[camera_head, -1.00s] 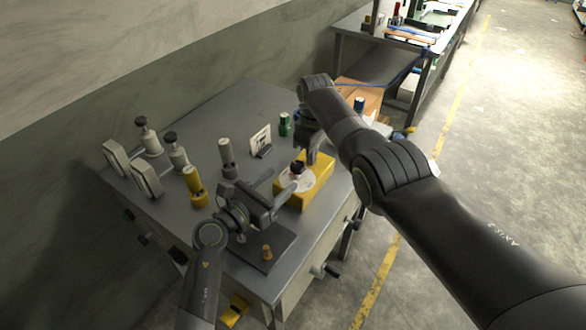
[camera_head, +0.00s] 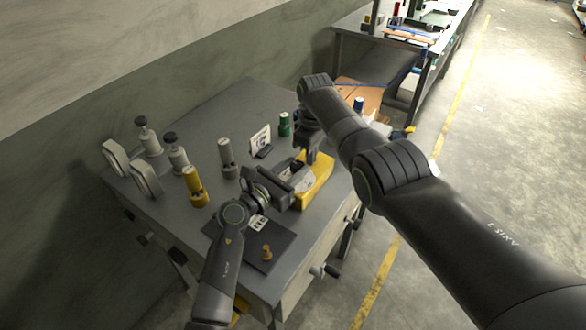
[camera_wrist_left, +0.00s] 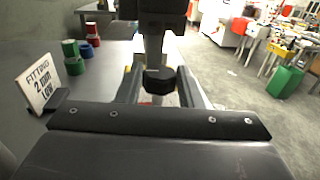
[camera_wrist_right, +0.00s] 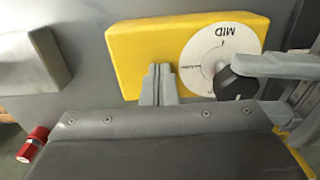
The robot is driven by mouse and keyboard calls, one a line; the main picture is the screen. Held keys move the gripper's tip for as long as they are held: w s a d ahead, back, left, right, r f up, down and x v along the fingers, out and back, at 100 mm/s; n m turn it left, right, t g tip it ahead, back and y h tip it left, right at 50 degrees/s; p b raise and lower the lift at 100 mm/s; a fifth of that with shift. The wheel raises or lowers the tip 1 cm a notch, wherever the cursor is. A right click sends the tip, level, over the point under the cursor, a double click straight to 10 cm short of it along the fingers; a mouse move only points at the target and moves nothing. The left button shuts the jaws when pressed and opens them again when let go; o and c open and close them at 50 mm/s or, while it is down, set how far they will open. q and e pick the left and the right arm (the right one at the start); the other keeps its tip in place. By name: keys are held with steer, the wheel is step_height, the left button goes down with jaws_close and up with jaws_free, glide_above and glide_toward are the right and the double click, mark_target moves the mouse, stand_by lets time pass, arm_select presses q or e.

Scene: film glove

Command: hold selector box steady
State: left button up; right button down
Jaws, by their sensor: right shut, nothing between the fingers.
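The yellow selector box (camera_head: 319,186) stands on the grey bench. In the right wrist view the box (camera_wrist_right: 130,50) carries a white dial (camera_wrist_right: 205,50) marked MID and a black knob (camera_wrist_right: 235,82). My right gripper (camera_head: 311,157) is shut and empty; its fingertips (camera_wrist_right: 159,72) are over the box's edge beside the dial. Whether they touch it is unclear. My left gripper (camera_head: 292,178) is at the dial and hides much of it. In the left wrist view its fingers (camera_wrist_left: 161,88) stand apart on either side of the knob (camera_wrist_left: 160,79), with gaps showing.
A FITTING sign (camera_head: 260,139) and a green cylinder (camera_head: 284,124) stand behind the box. Grey and yellow posts (camera_head: 194,187) stand to the left. A dark mat (camera_head: 275,236) with a small orange-brown piece (camera_head: 266,253) lies in front.

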arm_select(q)
steer(key=shift+c, duration=1.3)
steer(key=shift+m+g+h, duration=1.5)
steer(key=shift+g+h, duration=0.2)
steer(key=o, duration=1)
steer(key=shift+c, duration=0.2)
steer(key=shift+a, duration=0.1)
steer(key=shift+s+a+f, duration=0.1)
steer(key=shift+s+a, duration=0.15)
steer(key=shift+a, duration=0.15)
steer(key=v, duration=1.1)
steer(key=shift+s, duration=0.15)
